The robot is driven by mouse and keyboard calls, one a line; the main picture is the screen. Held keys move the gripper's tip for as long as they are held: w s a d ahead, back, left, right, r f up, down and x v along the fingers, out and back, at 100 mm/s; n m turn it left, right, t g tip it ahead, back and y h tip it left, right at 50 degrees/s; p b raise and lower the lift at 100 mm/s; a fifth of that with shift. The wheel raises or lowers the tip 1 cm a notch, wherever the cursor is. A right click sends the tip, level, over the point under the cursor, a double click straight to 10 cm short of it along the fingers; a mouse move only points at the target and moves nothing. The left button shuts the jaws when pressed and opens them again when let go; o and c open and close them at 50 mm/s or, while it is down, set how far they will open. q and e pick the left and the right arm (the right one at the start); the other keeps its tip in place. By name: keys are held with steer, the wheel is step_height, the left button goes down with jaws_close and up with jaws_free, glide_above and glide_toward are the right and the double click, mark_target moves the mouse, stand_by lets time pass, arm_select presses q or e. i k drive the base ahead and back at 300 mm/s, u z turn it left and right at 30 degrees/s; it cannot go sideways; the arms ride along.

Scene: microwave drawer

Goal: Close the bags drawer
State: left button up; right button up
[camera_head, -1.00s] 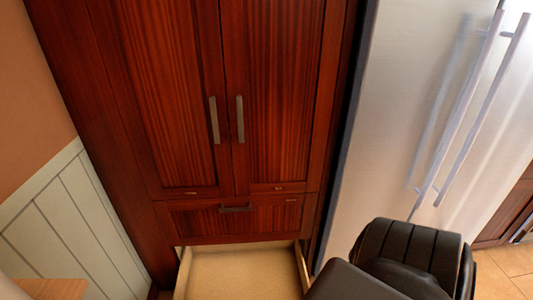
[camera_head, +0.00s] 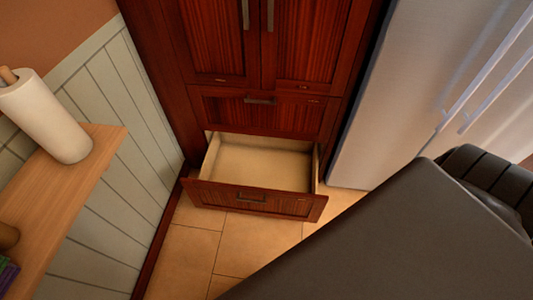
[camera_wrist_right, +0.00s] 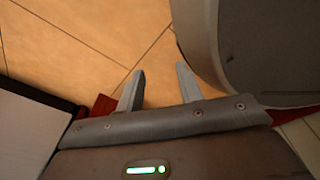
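The lowest drawer of the dark red wood cabinet is pulled out; its front panel (camera_head: 225,194) has a short metal handle (camera_head: 251,197). Its pale interior (camera_head: 262,165) looks empty. The drawer above it (camera_head: 300,112) is shut. No label shows, so I cannot tell by name which is the bags drawer. My right gripper (camera_wrist_right: 159,71) shows in the right wrist view, fingers apart and empty above the tiled floor. A reddish-brown piece shows beside its left finger; I cannot tell what it belongs to. My left gripper is not in view.
A steel fridge (camera_head: 400,75) stands right of the cabinet. A wooden shelf or counter (camera_head: 65,195) with a paper towel roll (camera_head: 45,115) is at the left by the panelled wall (camera_head: 115,215). Tiled floor (camera_head: 190,255) in front of the drawer is clear.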

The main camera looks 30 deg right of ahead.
mark_target(260, 175)
steer(key=z, duration=0.85)
